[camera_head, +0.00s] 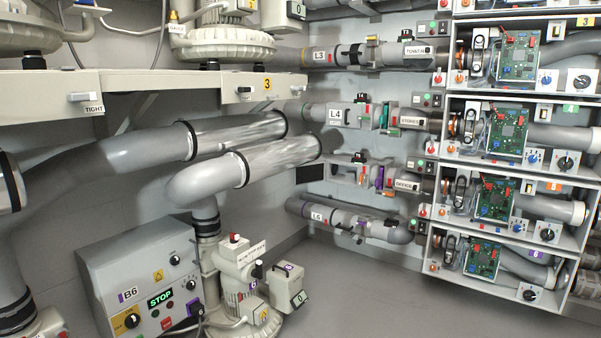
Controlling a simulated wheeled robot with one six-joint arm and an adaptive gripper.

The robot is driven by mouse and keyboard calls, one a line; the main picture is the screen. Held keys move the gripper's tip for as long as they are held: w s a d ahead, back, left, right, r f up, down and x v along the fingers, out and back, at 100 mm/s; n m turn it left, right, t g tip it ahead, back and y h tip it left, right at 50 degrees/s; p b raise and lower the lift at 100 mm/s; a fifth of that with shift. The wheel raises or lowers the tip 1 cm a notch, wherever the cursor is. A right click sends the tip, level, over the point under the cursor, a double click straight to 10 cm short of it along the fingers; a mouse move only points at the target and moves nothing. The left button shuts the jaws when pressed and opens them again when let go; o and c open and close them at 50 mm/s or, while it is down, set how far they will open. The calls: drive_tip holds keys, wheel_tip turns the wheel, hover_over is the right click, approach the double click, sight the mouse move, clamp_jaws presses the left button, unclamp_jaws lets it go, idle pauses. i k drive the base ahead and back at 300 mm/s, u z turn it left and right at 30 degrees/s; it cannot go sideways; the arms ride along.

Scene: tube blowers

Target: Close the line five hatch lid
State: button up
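The line five pipe (343,174) seems to be the unlabelled run on the back wall between the L4 pipe (335,116) and the L6 pipe (325,215); I cannot read a line five label. A box-like hatch section (350,171) sits in this run, with a small dark piece standing at its top and an orange part on its front. Whether that dark piece is the raised lid is too small to tell. A purple ring and an OFFICE label (407,185) are to its right. My gripper is not in view.
Shelves with circuit boards (505,135) and knobs stand at the right. A grey B6 control box (140,275) reading STOP and a blower (235,280) stand at the lower left. Large pipes (240,165) cross the left. The floor (400,300) at centre right is clear.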

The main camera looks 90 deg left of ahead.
sight(308, 174)
drive_tip(key=u, duration=2.55)
drive_tip(key=i, duration=3.95)
drive_tip(key=u, duration=0.55)
